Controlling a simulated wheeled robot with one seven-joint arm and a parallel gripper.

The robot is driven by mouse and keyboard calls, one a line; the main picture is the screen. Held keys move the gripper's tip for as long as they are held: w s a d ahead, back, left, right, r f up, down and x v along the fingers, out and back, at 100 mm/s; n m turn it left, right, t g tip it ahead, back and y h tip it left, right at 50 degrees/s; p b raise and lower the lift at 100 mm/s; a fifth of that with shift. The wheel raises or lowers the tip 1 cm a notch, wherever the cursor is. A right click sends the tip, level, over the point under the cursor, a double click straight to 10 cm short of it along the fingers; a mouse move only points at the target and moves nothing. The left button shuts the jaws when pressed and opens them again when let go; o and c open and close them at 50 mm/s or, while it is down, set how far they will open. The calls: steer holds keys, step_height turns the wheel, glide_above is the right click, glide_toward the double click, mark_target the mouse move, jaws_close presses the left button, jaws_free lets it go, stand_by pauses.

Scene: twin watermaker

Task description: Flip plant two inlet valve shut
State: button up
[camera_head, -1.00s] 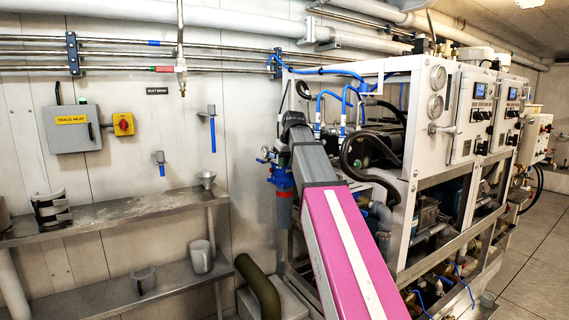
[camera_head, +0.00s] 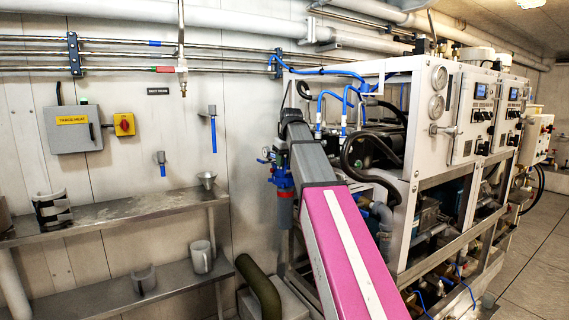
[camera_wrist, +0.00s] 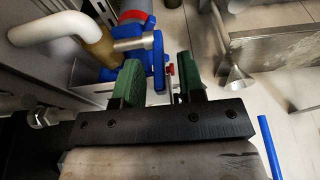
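My gripper (camera_wrist: 158,76) has two green fingers standing apart, with a clear gap between them. A blue lever (camera_wrist: 158,48) stands upright just beyond this gap, close to the left finger; whether they touch I cannot tell. The lever sits by a metal stem and brass fitting (camera_wrist: 97,42) with a white pipe (camera_wrist: 55,27). No label shows whether this is the plant two inlet valve. In the head view, a blue filter housing (camera_head: 283,180) with small fittings hangs at the plant's left end. My arm hides the gripper there.
The watermaker frame (camera_head: 412,205) with panels and hoses fills the right. Floor is open at far right.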

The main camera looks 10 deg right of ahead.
steer(key=v, duration=1)
steer(key=shift+r, duration=0.2)
